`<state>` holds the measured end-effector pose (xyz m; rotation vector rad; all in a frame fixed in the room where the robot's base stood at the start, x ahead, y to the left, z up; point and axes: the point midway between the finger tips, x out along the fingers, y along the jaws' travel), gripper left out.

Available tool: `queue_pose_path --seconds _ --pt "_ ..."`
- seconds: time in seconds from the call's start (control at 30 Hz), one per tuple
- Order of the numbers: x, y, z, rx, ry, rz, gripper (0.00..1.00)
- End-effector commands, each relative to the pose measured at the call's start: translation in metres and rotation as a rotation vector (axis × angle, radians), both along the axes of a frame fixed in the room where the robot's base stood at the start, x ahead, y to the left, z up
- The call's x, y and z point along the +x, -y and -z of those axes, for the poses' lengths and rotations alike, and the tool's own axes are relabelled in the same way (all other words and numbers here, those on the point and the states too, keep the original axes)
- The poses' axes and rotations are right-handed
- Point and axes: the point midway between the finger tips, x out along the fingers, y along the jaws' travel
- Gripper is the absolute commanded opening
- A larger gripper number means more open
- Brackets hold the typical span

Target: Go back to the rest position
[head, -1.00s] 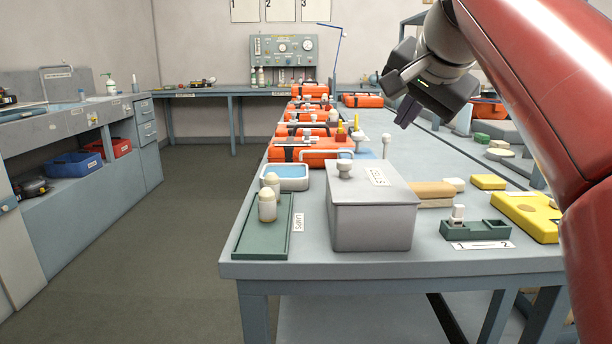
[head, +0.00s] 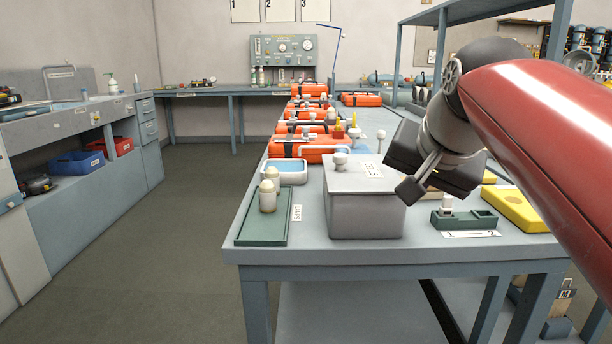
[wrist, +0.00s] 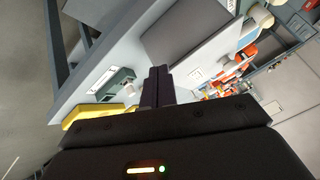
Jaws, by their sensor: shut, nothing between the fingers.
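My gripper (head: 409,190) is in the air over the right part of the near bench, close to the right side of the grey lidded box (head: 365,208). My red arm reaches in from the right of the head view. In the wrist view my gripper (wrist: 158,72) shows its two dark fingers together, with nothing between them. The grey box (wrist: 187,30) is beyond the fingertips there. I cannot tell whether the gripper touches the box.
A green tray (head: 247,232) with two pale bottles stands left of the box. A small green holder (head: 479,218) and a yellow block (head: 517,211) are to the right. Orange cases (head: 308,148) line the bench. The floor (head: 170,250) on the left is clear.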

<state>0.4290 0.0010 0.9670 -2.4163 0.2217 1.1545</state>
Motion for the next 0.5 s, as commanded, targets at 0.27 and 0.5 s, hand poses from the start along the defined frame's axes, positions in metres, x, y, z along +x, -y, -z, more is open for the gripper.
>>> queue_pose_path --seconds 0.27,0.5 --pt "-0.082 0.000 0.133 -0.176 -0.101 -0.194 0.00" --pt "-0.140 0.001 0.229 -0.285 -0.168 -0.340 0.00"
